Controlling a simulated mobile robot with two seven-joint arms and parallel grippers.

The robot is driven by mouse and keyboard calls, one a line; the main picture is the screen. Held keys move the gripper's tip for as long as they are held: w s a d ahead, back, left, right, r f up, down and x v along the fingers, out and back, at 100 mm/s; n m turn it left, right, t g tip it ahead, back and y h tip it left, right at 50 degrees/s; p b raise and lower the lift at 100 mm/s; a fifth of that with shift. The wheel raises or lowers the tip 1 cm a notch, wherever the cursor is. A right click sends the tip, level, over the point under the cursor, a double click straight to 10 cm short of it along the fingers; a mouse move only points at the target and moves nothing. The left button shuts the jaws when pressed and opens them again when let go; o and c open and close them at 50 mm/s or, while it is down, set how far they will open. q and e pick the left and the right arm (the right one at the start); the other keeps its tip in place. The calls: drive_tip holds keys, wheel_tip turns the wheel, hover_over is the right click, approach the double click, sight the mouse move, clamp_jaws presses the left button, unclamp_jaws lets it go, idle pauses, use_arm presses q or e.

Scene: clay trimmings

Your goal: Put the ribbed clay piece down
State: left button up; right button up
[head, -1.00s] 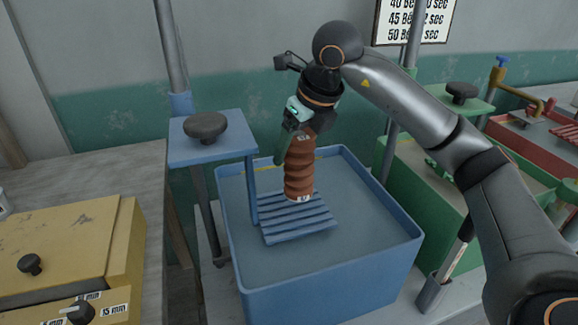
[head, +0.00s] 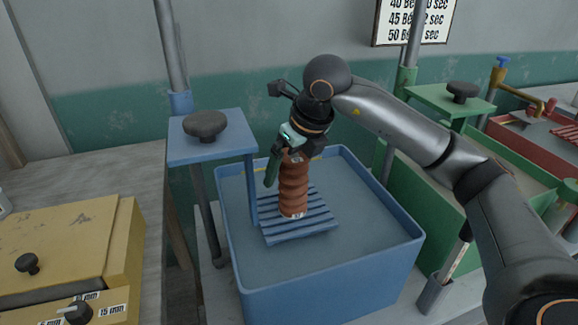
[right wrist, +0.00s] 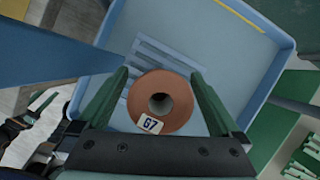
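The ribbed clay piece (head: 293,190) is a reddish-brown ribbed cylinder. It stands about upright on the blue slatted rack (head: 318,222) in the blue tank. In the right wrist view I see its round end (right wrist: 178,88) with a central hole and a white tag marked "G7". My right gripper (head: 283,172) is above and around the piece's upper part. Its green fingers (right wrist: 160,85) are spread to either side, with gaps between them and the piece.
The blue tank's walls (head: 330,275) surround the rack. A blue post with a platform and dark knob (head: 205,125) stands close at left. A yellow box (head: 65,240) sits on the left table. A green tank (head: 445,210) and a red tray (head: 540,140) are at right.

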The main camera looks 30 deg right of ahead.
drive_tip(key=shift+s+r, duration=0.1)
drive_tip(key=shift+r, duration=0.4)
use_arm(q)
drive_tip(key=shift+s+a+r+p, duration=0.1)
drive_tip(key=shift+a+r+p, duration=0.25)
drive_tip(key=shift+a+p, duration=0.25)
use_arm(e)
drive_tip(key=v, duration=1.1)
use_arm(q)
drive_tip(key=shift+s+d, duration=0.15)
drive_tip(key=shift+d, duration=0.05)
use_arm(e)
drive_tip(key=shift+s, duration=0.15)
